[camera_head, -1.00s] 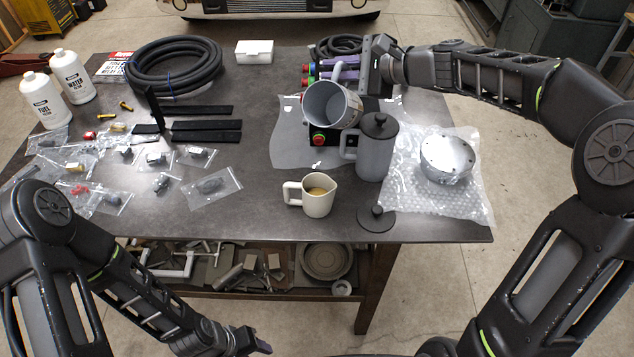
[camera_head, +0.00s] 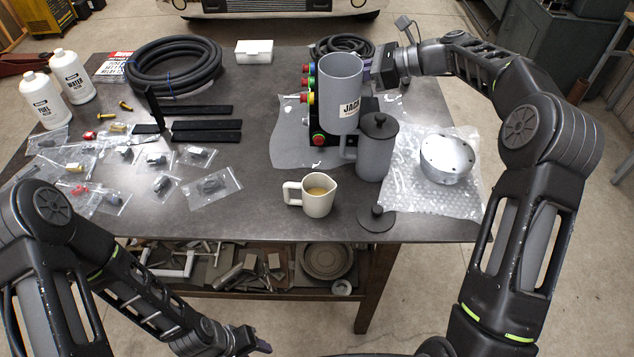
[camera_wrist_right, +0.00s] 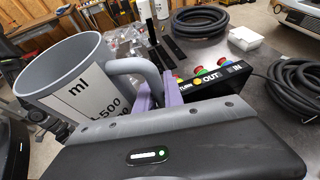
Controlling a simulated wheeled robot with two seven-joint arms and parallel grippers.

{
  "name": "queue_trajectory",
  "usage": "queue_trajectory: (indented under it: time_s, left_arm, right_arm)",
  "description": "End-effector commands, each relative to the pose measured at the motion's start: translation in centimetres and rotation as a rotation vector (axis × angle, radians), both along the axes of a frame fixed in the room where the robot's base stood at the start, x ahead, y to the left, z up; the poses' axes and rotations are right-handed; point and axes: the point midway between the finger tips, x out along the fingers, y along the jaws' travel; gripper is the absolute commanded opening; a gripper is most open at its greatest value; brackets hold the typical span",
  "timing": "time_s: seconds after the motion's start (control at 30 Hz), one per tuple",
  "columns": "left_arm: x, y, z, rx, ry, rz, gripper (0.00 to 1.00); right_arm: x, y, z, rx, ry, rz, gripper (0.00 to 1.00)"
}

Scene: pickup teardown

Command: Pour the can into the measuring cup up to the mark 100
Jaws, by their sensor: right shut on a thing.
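A grey can (camera_head: 341,85) with a "JACK" label is held upright above the table. Its label shows "ml" and "500" in the right wrist view (camera_wrist_right: 82,90). My right gripper (camera_head: 368,72) is shut on the can's handle; its purple fingers also show in the right wrist view (camera_wrist_right: 158,92). The cream measuring cup (camera_head: 317,203) stands upright on the table, in front of and below the can, with yellowish liquid inside. Its marks are not readable. My left gripper (camera_head: 262,343) is low at the bottom edge, away from the table objects; its jaw opening is unclear.
A grey lidded pot (camera_head: 375,155) stands close behind the cup, with a dark round lid (camera_head: 376,219) to the cup's right. A box with coloured buttons (camera_head: 318,142) is behind the can. A metal disc (camera_head: 447,160) lies on bubble wrap at right. Parts bags lie left.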

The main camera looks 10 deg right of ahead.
Motion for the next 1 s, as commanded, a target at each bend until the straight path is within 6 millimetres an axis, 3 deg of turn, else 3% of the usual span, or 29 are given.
queue_trajectory:
  time_s: [0.57,1.0]
  left_arm:
    - [0.0,0.0,0.0,0.000,0.000,0.000,0.45]
    - [0.0,0.0,0.0,0.000,0.000,0.000,0.45]
  right_arm:
    - [0.2,-0.1,-0.4,0.038,0.042,-0.001,0.00]
    - [0.2,-0.1,3.8,0.037,0.041,0.000,0.00]
